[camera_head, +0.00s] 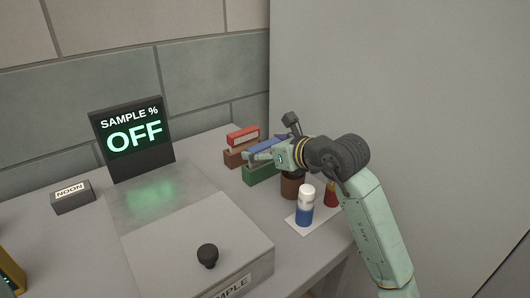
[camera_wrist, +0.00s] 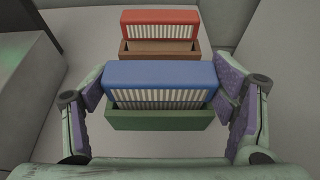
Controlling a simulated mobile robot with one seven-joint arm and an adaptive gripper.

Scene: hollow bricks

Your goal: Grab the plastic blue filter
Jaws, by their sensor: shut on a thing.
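The blue filter (camera_wrist: 160,74) has a blue plastic top and white pleats below. It sits in a green holder (camera_wrist: 160,119), its pleats partly above the holder's rim. My gripper (camera_wrist: 163,88) is shut on the blue filter, with one purple-padded finger at each end of it. In the head view my gripper (camera_head: 255,156) is over the green holder (camera_head: 262,174) and hides part of the blue filter (camera_head: 266,146).
A red filter (camera_wrist: 160,18) stands in a brown holder (camera_wrist: 160,48) just behind. In the head view, a brown container (camera_head: 291,187), a blue-and-white bottle (camera_head: 305,205) and a red item (camera_head: 330,196) stand near my arm. A grey wall is close on the right.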

